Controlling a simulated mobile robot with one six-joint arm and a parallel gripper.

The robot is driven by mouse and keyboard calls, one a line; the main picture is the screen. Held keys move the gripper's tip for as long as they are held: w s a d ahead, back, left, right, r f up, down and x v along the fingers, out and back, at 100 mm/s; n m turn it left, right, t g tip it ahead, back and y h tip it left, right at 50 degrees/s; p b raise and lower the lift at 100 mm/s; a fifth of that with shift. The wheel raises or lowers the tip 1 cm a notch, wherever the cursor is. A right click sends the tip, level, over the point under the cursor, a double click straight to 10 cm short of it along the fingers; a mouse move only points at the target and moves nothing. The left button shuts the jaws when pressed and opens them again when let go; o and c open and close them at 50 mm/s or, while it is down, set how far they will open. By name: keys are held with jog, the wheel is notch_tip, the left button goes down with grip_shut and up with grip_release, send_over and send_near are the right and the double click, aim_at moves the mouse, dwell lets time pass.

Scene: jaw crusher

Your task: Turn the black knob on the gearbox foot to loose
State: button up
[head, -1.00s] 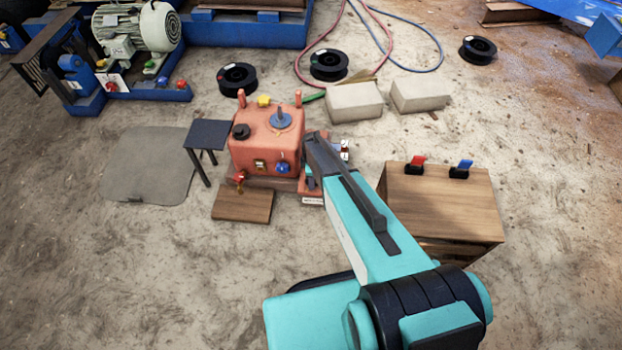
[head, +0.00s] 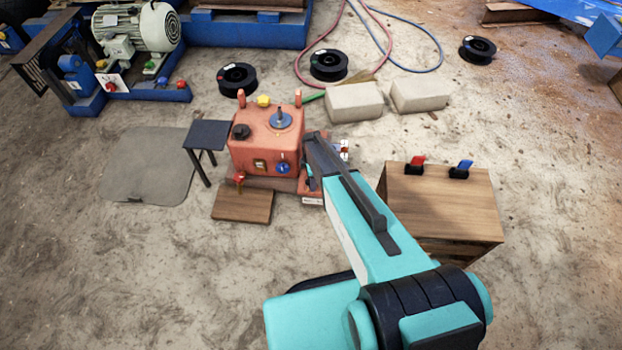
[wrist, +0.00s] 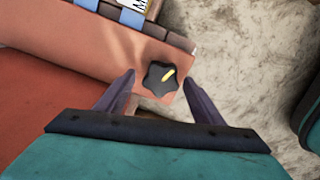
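The black knob (wrist: 160,77) shows in the wrist view as a lobed star shape with a yellow pointer mark that slants to the upper right. It sits near the end of the orange gearbox foot (wrist: 90,45). My gripper (wrist: 159,80) is open, with one finger on each side of the knob and visible gaps between. In the head view the orange gearbox (head: 262,145) stands left of my arm. My arm hides the knob and the gripper fingers there.
A wooden box (head: 440,205) with a red and a blue switch stands right of my arm. A small dark table (head: 206,135) and a wooden board (head: 243,205) are by the gearbox. Two pale blocks (head: 354,101) (head: 420,94) lie behind. Bare floor is at the front left.

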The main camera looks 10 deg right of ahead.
notch_tip(320, 180, up, 14)
jog(key=p, duration=0.1)
dwell(0.9)
dwell(0.4)
jog(key=s+r+m+g+p, duration=0.2)
jog(key=s+m+p, duration=0.3)
jog(key=s, duration=1.5)
jog(key=s+r+m+g+p, duration=0.3)
jog(key=s+m+p, duration=0.3)
jog(key=s+m, duration=0.6)
jog(key=s+r, duration=0.1)
jog(key=s, duration=0.8)
jog(key=shift+s+r, duration=0.3)
